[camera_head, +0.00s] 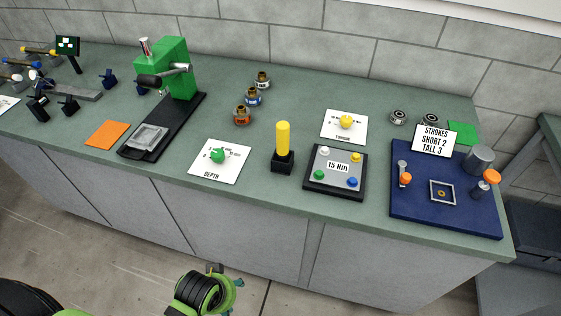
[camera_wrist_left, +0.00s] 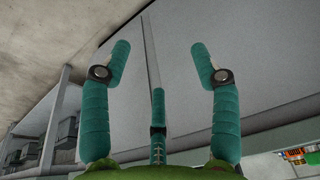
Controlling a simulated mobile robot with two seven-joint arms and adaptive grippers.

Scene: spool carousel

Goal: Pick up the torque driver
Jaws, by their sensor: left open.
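The torque driver (camera_head: 283,138) appears to be the tool with the yellow handle. It stands upright in a small black holder (camera_head: 283,163) near the front middle of the bench in the head view. My left gripper (camera_head: 237,283) is low in front of the bench, below and apart from the driver. In the left wrist view its teal fingers (camera_wrist_left: 158,55) are spread wide with nothing between them. The driver cannot be made out in the wrist view. My right gripper is not in view.
The green bench (camera_head: 340,92) holds a DEPTH card (camera_head: 207,173) left of the holder and a "15 Nm" plate (camera_head: 315,182) close on its right. A green press (camera_head: 175,70) stands at the left. A blue board (camera_head: 420,208) lies at the right.

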